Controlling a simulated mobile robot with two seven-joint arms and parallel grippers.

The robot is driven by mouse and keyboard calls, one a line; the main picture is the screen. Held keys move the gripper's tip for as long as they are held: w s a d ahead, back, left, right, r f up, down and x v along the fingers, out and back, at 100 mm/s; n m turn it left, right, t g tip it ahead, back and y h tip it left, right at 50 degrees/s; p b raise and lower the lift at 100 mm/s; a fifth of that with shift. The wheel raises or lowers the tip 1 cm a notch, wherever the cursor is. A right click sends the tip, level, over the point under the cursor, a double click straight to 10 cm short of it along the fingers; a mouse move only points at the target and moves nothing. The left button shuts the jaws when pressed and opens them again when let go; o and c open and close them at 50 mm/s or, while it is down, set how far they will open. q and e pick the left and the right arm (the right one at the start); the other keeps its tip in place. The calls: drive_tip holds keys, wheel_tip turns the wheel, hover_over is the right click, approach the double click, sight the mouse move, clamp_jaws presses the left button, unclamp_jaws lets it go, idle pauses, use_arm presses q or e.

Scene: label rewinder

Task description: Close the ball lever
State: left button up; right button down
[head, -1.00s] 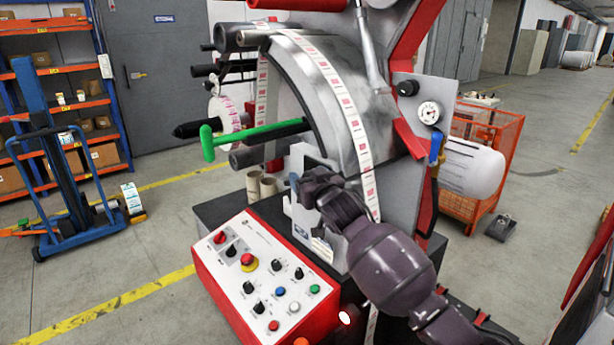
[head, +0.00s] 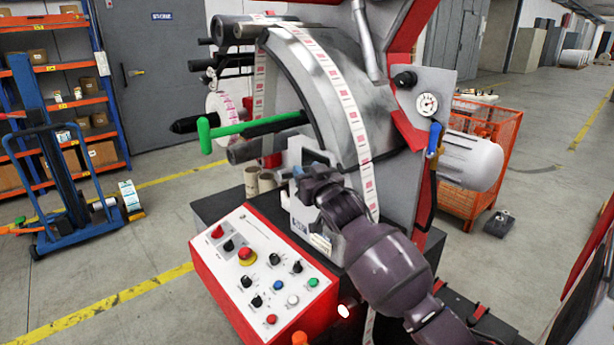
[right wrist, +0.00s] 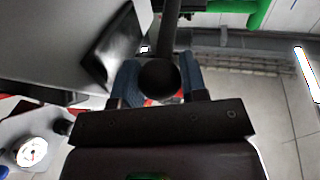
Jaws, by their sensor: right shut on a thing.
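The ball lever shows in the right wrist view as a dark round ball (right wrist: 160,80) on a dark rod that runs up the picture. My right gripper (right wrist: 158,88) has its blue fingers on both sides of the ball and is shut on it. In the head view my right gripper (head: 302,182) is in front of the light grey housing at the foot of the label machine, behind the control panel. It hides the lever there. My left gripper is in neither view.
A red and white control panel (head: 262,270) with several knobs stands just left of my right arm. A green T-handle (head: 205,136) sticks out to the left above it. The label web (head: 349,100) runs down close behind my gripper. A gauge (head: 427,104) sits upper right.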

drive_tip(key=shift+s+f+b, duration=0.1)
drive_tip(key=shift+f+b, duration=0.45)
use_arm(q)
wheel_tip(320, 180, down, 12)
drive_tip(key=b, duration=1.1)
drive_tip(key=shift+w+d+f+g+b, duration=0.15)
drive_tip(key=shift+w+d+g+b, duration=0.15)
use_arm(e)
drive_tip(key=f+m+t, duration=0.1)
drive_tip(key=f+t, duration=0.3)
drive_tip(key=f+m+t, duration=0.1)
drive_tip(key=t, duration=0.1)
drive_tip(key=shift+s+d+f+m+y, duration=0.3)
drive_tip(key=shift+s+d+f+y, duration=0.05)
drive_tip(key=shift+f+y, duration=0.05)
drive_tip(key=shift+r, duration=0.1)
